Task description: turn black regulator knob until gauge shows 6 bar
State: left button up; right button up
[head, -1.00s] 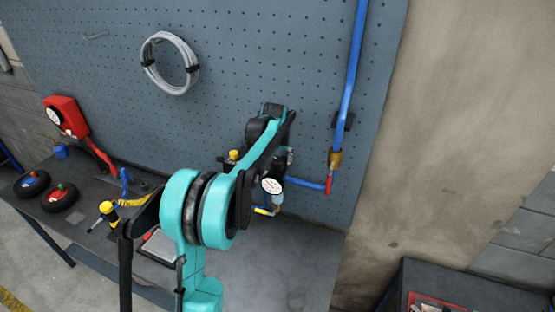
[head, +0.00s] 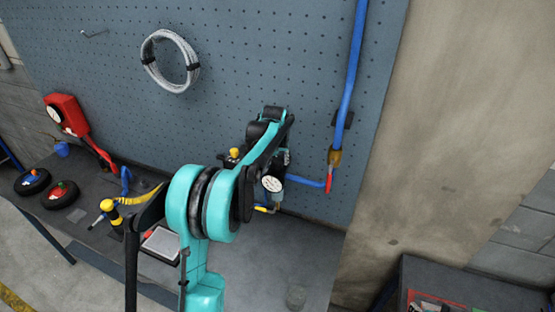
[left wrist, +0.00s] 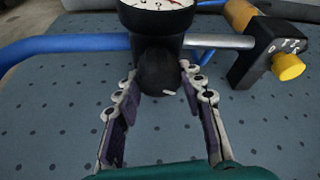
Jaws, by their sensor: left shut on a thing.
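The black regulator knob (left wrist: 157,76) is in the middle of the left wrist view, with a small white mark on it. My left gripper (left wrist: 160,84) is shut on it, one finger on each side. The round white gauge (left wrist: 157,4) is just above the knob there, cut off by the top edge. In the head view the gauge (head: 272,184) faces me, but its reading is too small to tell. My left arm hides the knob and fingers in the head view. My right gripper is not in view.
A blue pipe (head: 349,75) runs down the pegboard (head: 300,60) to a brass fitting (head: 334,157). A yellow knob (left wrist: 288,67) on a black block is close to the right.

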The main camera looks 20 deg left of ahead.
pick_arm(q)
jog(key=m+h+b, duration=0.1)
jog(key=m, duration=0.2)
jog(key=m+h+b, duration=0.1)
jog(key=m, duration=0.1)
jog(key=shift+m, duration=0.4)
jog(key=m+h, duration=0.1)
jog(key=m, duration=0.1)
jog(key=shift+m, duration=0.3)
jog(key=shift+m+g+h+b, duration=0.35)
jog(key=shift+m+h, duration=0.25)
jog(key=shift+m, duration=0.9)
jog(key=o, duration=1.2)
jog(key=shift+c, duration=0.2)
